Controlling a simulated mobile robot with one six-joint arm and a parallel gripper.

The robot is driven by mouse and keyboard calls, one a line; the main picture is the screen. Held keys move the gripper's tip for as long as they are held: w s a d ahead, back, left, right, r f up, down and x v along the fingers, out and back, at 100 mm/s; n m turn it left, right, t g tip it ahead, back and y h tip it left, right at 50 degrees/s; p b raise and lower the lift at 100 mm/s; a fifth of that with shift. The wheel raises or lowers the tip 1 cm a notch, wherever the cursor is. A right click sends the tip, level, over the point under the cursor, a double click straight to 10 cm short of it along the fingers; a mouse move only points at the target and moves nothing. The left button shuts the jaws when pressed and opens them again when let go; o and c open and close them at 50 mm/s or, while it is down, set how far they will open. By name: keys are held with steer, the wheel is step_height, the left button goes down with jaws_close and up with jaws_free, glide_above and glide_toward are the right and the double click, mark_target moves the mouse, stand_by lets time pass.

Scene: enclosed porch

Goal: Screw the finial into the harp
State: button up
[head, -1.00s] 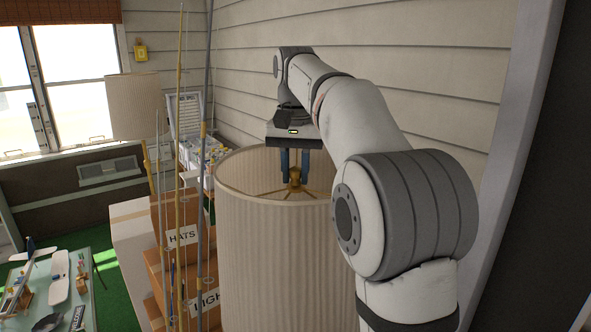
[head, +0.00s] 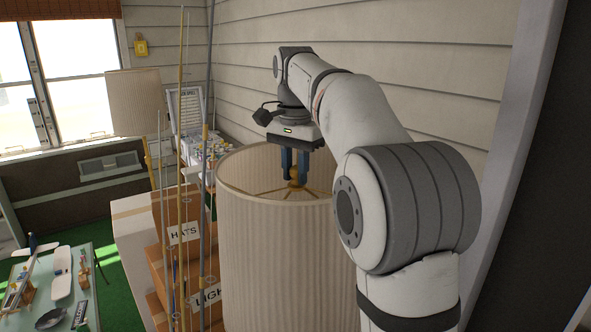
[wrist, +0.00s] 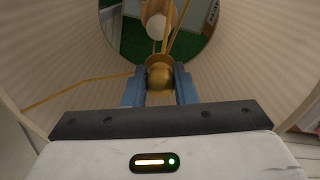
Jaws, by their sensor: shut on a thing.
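The brass finial (wrist: 160,77) is between the two blue fingers of my gripper (wrist: 160,88) in the wrist view. My gripper is shut on it. In the head view my gripper (head: 296,178) points down into the open top of the pleated lampshade (head: 275,265). The finial (head: 297,183) shows at the fingertips, at the hub of the shade's brass spokes (head: 270,194). The harp's top lies under the finial and hub, and its thread is hidden. A pale bulb shape (wrist: 155,22) shows inside the shade in the wrist view.
Cardboard boxes (head: 184,234) and upright fishing rods (head: 181,120) stand close left of the shade. A clapboard wall (head: 400,50) is behind my arm. A second shaded lamp (head: 135,102) stands by the window. A table with models (head: 95,290) is at lower left.

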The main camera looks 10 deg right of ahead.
steer(key=shift+m, duration=0.5)
steer(key=shift+m, duration=0.9)
steer(key=o, duration=1)
steer(key=shift+o, duration=0.7)
steer(key=o, duration=0.5)
steer(key=shift+o, duration=0.2)
steer(key=shift+r, duration=0.1)
steer(key=shift+r, duration=3.4)
